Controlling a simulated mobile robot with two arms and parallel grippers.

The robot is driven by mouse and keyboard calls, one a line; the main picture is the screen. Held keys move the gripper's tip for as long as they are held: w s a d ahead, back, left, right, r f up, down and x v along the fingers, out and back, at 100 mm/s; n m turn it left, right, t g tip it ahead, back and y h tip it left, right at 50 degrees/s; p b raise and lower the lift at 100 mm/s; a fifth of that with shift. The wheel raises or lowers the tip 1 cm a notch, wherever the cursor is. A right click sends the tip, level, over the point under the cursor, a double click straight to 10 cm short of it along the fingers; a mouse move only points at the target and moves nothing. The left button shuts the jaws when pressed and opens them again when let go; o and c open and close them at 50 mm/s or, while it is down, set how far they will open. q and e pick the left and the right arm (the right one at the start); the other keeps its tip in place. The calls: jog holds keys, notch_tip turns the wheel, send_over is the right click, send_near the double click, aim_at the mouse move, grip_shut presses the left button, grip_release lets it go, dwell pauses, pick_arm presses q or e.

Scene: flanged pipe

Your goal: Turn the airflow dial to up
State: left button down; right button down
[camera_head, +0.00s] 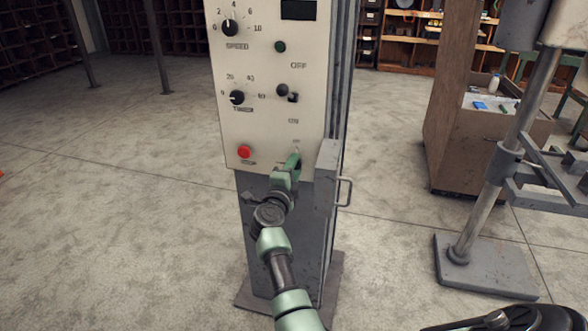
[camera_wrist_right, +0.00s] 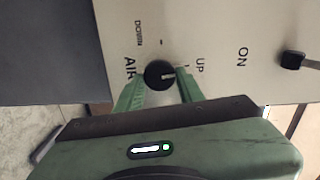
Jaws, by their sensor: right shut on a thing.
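The airflow dial (camera_wrist_right: 160,75) is a small round black knob on the cream panel (camera_head: 262,130). In the right wrist view, which is turned sideways, its white pointer line points right, roughly towards the word UP. The word DOWN is above and to the left of the knob, and AIR is at its left. My right gripper (camera_wrist_right: 158,88) has its green fingers on either side of the knob and is shut on it. In the head view my right gripper (camera_head: 294,161) is at the panel's lower right and hides the dial. My left gripper is not in view.
Above the gripper are a toggle switch (camera_head: 292,97), a timer knob (camera_head: 237,97), a speed knob (camera_head: 229,28) and a red button (camera_head: 244,152). A grey box with a handle (camera_head: 345,190) is close at the right. A wooden bench (camera_head: 465,150) and a metal stand (camera_head: 485,265) are farther right.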

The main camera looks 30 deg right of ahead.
jog(key=shift+f+m, duration=0.15)
jog(key=shift+m, duration=0.45)
jog(key=c, duration=0.9)
grip_release()
